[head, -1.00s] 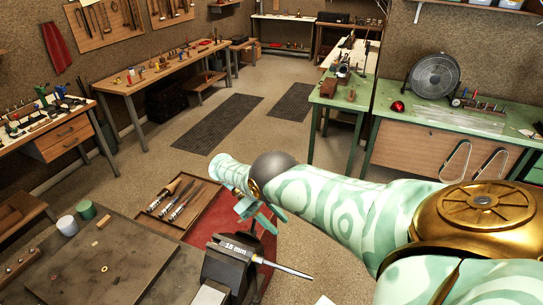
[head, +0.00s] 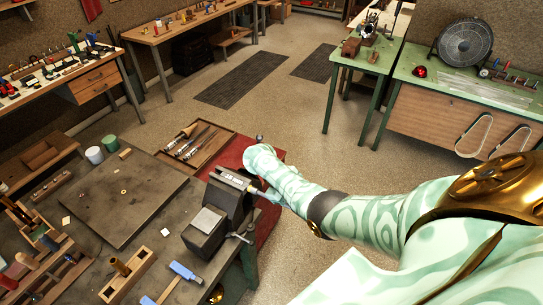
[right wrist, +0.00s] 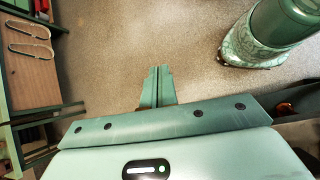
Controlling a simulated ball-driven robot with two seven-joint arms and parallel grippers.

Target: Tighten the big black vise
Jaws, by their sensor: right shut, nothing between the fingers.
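The big black vise (head: 232,202) stands at the right edge of the dark workbench in the head view. It has a bright flat anvil top (head: 207,220) and a small metal bar with a knob (head: 243,236) low on its right side. My right gripper (head: 266,194) is just right of the vise's jaws, partly hidden by my own forearm; I cannot tell whether it touches the vise. In the right wrist view my right gripper (right wrist: 157,72) is shut and empty, with bare floor behind its fingertips. My left gripper is not in view.
A wooden tray of tools (head: 196,142) lies behind the vise on the bench. A flat dark plate (head: 125,195) is left of it. Open floor (head: 300,115) lies beyond the bench.

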